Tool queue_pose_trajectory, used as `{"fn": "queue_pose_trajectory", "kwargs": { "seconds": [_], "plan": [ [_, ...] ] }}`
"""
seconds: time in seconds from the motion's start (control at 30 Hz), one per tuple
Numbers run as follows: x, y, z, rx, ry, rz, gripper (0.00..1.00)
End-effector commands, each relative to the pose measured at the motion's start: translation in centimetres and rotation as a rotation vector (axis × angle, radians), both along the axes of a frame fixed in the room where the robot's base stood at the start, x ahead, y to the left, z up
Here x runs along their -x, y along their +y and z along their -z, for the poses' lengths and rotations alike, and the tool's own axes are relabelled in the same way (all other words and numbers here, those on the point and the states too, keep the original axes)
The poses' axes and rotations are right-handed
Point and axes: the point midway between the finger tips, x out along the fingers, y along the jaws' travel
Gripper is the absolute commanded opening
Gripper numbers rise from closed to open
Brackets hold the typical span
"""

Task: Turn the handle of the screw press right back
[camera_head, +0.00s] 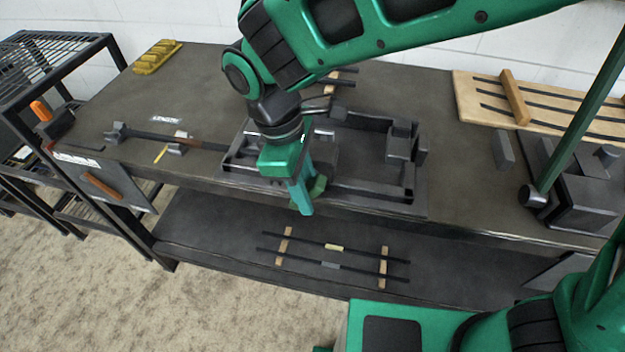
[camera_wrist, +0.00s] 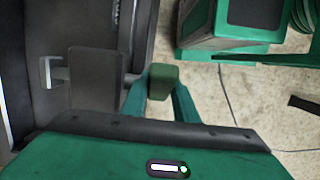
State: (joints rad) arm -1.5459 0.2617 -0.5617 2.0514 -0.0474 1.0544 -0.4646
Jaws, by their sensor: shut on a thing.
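The screw press (camera_head: 412,190) is a dark grey metal frame lying near the front edge of the workbench. A dark green grip, which looks like its handle (camera_head: 318,186), shows at the front side of the frame. My gripper (camera_head: 306,196) points down over the front of the press and is shut on this handle. In the wrist view the green handle (camera_wrist: 162,80) sits between my two teal fingers, beside a grey block (camera_wrist: 97,78) of the press. My wrist and fingers hide part of the press and of the handle in the head view.
A dark rod (camera_head: 170,138) lies on the workbench (camera_head: 215,85) to the left. A yellow block (camera_head: 157,56) is at the back left. A wooden rack (camera_head: 545,103) and a vise-like tool (camera_head: 580,195) are at the right. A lower shelf (camera_head: 205,225) holds rods on wooden strips.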

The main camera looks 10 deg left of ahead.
Motion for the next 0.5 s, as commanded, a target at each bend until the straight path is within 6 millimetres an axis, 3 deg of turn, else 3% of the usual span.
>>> {"fn": "queue_pose_trajectory", "kwargs": {
  "seconds": [0.5],
  "plan": [
    [-0.18, 0.41, 0.16, 0.386, 0.025, -0.002, 0.04]
  ]
}}
